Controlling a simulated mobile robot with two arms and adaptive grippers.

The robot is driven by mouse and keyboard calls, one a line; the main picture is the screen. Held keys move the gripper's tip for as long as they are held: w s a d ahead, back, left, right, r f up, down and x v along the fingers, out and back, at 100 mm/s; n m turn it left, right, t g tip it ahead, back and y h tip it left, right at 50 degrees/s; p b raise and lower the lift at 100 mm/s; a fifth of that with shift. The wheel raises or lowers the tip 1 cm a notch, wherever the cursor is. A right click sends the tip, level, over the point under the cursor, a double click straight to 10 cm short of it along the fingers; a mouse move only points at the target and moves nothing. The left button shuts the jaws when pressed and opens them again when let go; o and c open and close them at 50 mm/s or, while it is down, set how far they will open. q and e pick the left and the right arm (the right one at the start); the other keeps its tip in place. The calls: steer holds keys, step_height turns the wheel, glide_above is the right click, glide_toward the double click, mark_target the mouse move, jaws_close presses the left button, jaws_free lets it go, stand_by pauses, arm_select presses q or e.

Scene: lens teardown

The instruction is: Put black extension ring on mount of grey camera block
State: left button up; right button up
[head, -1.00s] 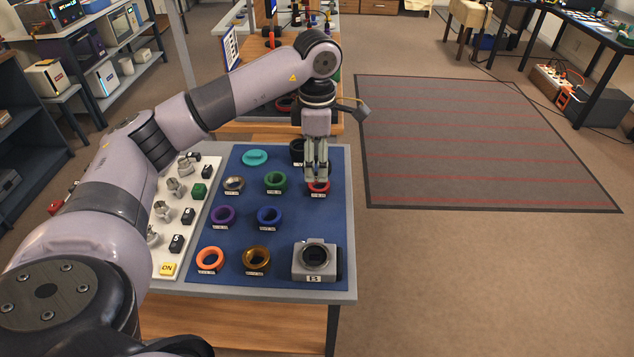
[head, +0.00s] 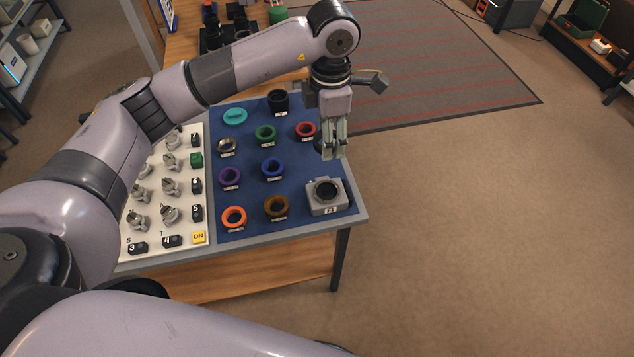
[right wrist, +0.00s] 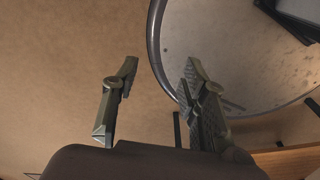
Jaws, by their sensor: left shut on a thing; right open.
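My left gripper (head: 333,155) points down over the right edge of the blue mat, behind the grey camera block. It is shut on a dark round thing, the black extension ring (head: 318,146), mostly hidden by the fingers. The grey camera block (head: 318,209) sits at the mat's front right corner, its round dark mount (head: 326,190) facing up and empty. The ring is above and behind the mount, apart from it. In the right wrist view my right gripper (right wrist: 160,78) is open and empty.
The blue mat (head: 246,190) holds several coloured rings, a teal disc (head: 235,116) and another black cylindrical part (head: 278,101). A white panel (head: 150,235) with knobs and switches lies to the left. A round grey surface (right wrist: 250,60) is beyond my right gripper.

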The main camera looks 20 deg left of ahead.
arm_select(q)
steer(key=p, duration=0.2)
glide_above(327, 191)
step_height(327, 191, down, 7)
step_height(327, 191, down, 4)
steer(key=shift+r+p, duration=0.1)
steer(key=shift+p, duration=0.2)
step_height(327, 191, down, 3)
steer(key=shift+r, duration=0.15)
step_height(327, 191, down, 3)
steer(key=shift+f+p, duration=0.2)
steer(key=shift+p, duration=0.4)
steer(key=shift+f, duration=0.45)
steer(key=o, duration=1.2)
steer(key=shift+r, duration=0.1)
steer(key=shift+c, duration=0.2)
arm_select(e)
steer(key=r, duration=0.1)
steer(key=w+d+r, duration=0.1)
steer(key=w+r, duration=0.1)
steer(key=r, duration=0.1)
steer(key=shift+d, duration=0.35)
